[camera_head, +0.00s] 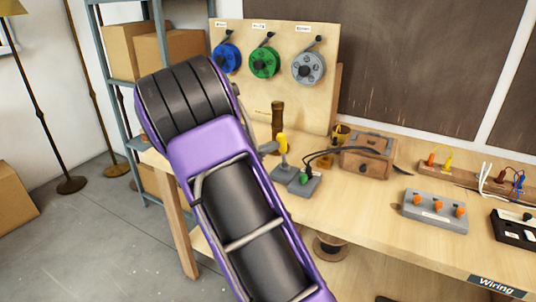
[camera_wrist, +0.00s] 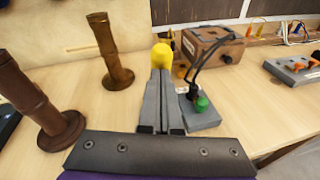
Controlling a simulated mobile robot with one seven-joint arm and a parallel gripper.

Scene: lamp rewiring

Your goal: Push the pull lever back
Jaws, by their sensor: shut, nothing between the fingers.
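The pull lever (camera_head: 283,147) is a yellow-topped handle standing roughly upright on a grey base (camera_head: 284,173) on the workbench. In the wrist view its yellow knob (camera_wrist: 162,54) shows just beyond my fingertips, with its lower part hidden behind them. My gripper (camera_wrist: 160,75) is shut and empty, its grey fingers pointing at the lever. In the head view my gripper (camera_head: 268,148) shows only as a small grey tip left of the lever, mostly hidden by my arm. I cannot tell whether fingers and lever touch.
A wooden box (camera_head: 367,158) is behind right. A brown turned post (camera_wrist: 114,55) and another (camera_wrist: 38,95) stand left. An orange-knobbed grey block (camera_head: 435,209) is farther right.

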